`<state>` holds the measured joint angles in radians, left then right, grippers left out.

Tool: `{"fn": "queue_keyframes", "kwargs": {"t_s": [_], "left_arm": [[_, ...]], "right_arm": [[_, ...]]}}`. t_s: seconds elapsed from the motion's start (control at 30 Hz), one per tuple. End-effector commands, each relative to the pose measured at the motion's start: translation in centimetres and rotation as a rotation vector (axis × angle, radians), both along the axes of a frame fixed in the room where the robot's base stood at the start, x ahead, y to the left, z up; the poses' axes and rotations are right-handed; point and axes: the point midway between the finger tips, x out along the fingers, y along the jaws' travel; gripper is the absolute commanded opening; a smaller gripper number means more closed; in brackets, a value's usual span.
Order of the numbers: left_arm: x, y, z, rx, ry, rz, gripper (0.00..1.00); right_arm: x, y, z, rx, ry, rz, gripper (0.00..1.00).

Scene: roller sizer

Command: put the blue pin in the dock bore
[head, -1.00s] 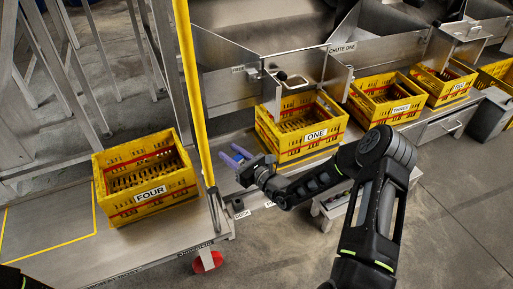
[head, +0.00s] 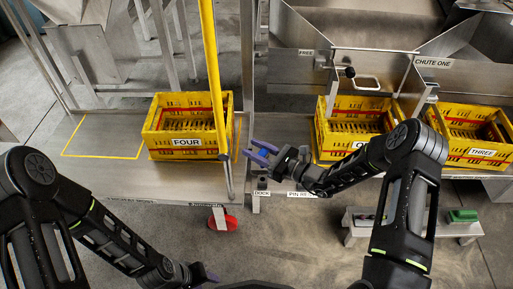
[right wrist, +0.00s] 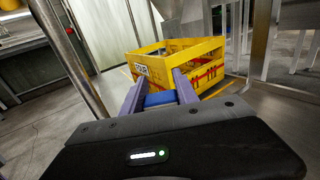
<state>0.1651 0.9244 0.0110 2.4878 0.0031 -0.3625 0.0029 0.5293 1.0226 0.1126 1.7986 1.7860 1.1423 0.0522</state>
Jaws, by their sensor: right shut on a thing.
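My right gripper (head: 262,152) reaches in from the right over the steel shelf, between crate FOUR and crate ONE. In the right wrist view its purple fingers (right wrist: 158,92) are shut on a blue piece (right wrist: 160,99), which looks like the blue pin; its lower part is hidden. A DOCK label (head: 262,193) is on the shelf's front edge, just below the gripper in the head view. The dock bore itself cannot be made out. My left gripper (head: 203,273) shows only partly at the bottom, and its opening is unclear.
Crate ONE (head: 325,140) and crate THREE (head: 480,150) stand to the right. A low bench (head: 445,230) holds a green item (head: 462,215). The yellow-outlined area (head: 105,135) is empty.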

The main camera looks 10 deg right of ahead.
Motion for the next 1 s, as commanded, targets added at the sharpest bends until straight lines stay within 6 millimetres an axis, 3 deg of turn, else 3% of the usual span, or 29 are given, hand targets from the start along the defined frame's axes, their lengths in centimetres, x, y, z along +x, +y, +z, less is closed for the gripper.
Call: {"fn": "queue_keyframes", "kwargs": {"t_s": [0.27,0.8,1.0], "left_arm": [[0.0,0.0,-0.4,0.000,-0.001,0.000,0.45],[0.8,0.5,-4.0,0.009,-0.017,0.016,0.45],[0.9,0.4,-4.6,0.009,-0.021,0.018,0.45]], "right_arm": [[0.0,-0.1,-0.6,0.000,0.001,-0.002,0.00],[0.0,-0.1,-5.1,0.000,0.001,-0.001,0.00],[0.0,-0.1,-5.8,0.000,0.001,-0.002,0.00]]}}
